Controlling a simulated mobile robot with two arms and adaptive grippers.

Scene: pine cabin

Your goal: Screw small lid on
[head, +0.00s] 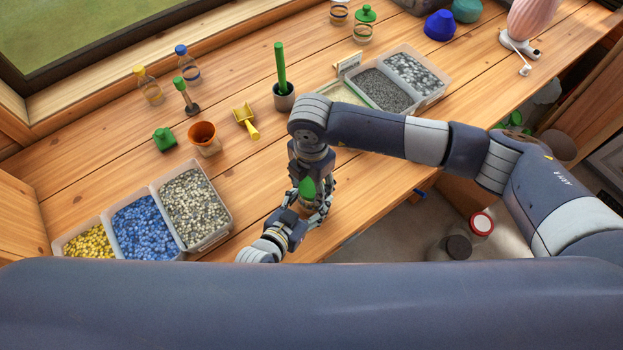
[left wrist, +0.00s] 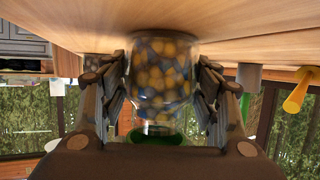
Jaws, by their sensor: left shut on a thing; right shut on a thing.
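A clear jar (left wrist: 160,75) filled with yellow and dark pebbles is between the fingers of my left gripper (left wrist: 163,95) in the left wrist view, which shows the table upside down. A green lid (left wrist: 158,139) shows at the jar's mouth. In the head view my left gripper (head: 308,219) is low near the table's front edge, and the jar is mostly hidden by the grippers. My right gripper (head: 312,190) comes from above and is shut around the green lid (head: 307,188). I cannot tell how far the lid is seated.
An open bin of pebbles (head: 228,224) stands left with blue and yellow ones beside it. Gravel trays (head: 440,88) are at the back right. The table's front edge is close.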

